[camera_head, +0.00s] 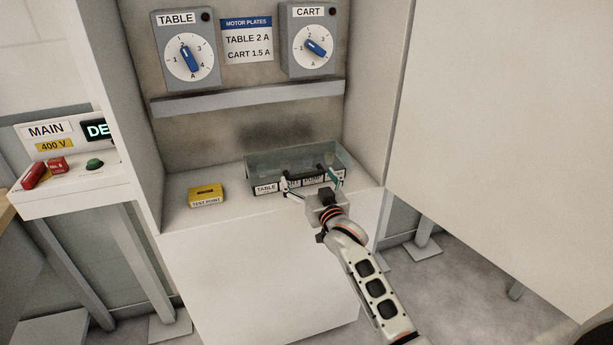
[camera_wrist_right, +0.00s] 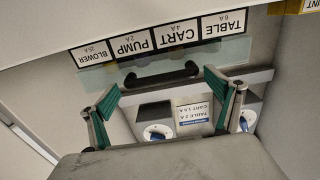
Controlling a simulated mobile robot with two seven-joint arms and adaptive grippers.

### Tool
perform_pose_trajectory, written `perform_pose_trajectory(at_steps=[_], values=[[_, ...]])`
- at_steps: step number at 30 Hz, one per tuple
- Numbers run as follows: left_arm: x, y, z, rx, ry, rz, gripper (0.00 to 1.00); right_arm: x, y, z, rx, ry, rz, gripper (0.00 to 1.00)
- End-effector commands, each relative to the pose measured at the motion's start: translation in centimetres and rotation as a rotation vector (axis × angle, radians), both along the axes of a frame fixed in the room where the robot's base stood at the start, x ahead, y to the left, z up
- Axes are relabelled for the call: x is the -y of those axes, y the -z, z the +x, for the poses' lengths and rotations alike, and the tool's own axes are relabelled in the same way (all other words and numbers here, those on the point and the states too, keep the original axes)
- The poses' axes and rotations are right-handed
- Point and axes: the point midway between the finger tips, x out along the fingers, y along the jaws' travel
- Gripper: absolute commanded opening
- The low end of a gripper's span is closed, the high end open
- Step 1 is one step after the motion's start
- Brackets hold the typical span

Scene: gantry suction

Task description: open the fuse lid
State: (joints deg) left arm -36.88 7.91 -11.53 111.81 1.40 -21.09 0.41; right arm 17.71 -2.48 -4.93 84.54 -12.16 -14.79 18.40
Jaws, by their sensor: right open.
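The fuse box stands on the cabinet shelf, with a clear, greenish fuse lid (camera_head: 270,162) that looks closed. A dark bar handle (camera_head: 320,171) sits at the lid's front; it also shows in the right wrist view (camera_wrist_right: 160,75). My right gripper (camera_head: 310,182) is open in front of the box. In the wrist view, its green-padded fingers (camera_wrist_right: 161,85) stand apart, one towards each end of the handle. I cannot tell whether they touch it. The front labels (camera_wrist_right: 165,38) read TABLE, CART, PUMP and BLOWER. My left gripper is not in view.
A yellow TEST POINT block (camera_head: 206,194) sits left on the shelf. A grey ledge (camera_head: 248,97) crosses above, under the TABLE dial (camera_head: 188,55) and CART dial (camera_head: 313,45). Cabinet walls bound both sides. A MAIN panel (camera_head: 75,150) with a green button stands at left.

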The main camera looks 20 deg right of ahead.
Motion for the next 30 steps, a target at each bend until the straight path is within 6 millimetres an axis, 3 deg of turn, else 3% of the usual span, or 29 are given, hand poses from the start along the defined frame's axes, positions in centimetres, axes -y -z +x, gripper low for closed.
perform_pose_trajectory(at_steps=[6, 15, 20, 21, 30], values=[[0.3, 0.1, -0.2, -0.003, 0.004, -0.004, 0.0, -0.1, 0.0, 1.6, 0.0, 0.0, 0.0, 0.9], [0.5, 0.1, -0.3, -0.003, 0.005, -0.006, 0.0, -0.1, 0.0, 1.8, 0.0, 0.0, 0.0, 0.9], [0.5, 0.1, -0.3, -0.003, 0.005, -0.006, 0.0, 0.0, 0.0, 1.8, -0.001, 0.0, -0.001, 0.49], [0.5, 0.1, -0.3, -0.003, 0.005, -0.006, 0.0, 0.0, 0.0, 1.8, -0.001, 0.0, -0.001, 0.46], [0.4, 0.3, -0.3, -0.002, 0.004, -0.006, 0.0, 0.0, -0.2, 2.7, 0.001, 0.002, -0.002, 0.46]])
